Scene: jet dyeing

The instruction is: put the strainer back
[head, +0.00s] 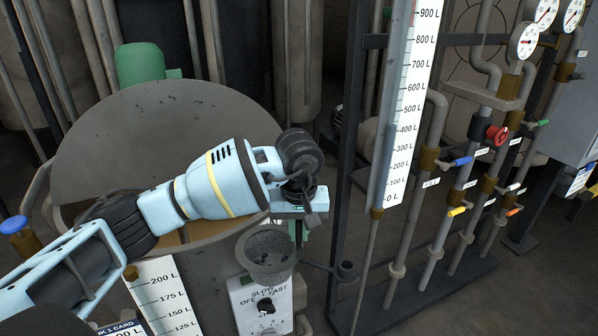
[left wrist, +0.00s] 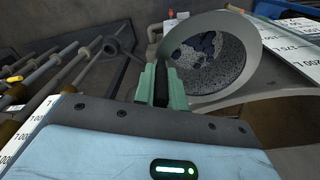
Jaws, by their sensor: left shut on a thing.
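The strainer (head: 268,248) is a grey, round, bowl-shaped basket with a speckled inside. My left gripper (head: 299,228) is at its right side, above the dial box. In the left wrist view, the green fingers (left wrist: 161,86) are shut at the near edge of the strainer (left wrist: 232,72). The strainer is tilted there, and dark blue lumps lie inside it. The exact grip point is partly hidden by the fingers. My right gripper is out of view.
A large grey tank lid (head: 150,125) stands behind my left arm. A white SLOW–FAST dial box (head: 262,303) is below the strainer. A dark bracket with a small cup (head: 346,270) is to its right. A white litre scale (head: 408,110) and valved pipes stand farther right.

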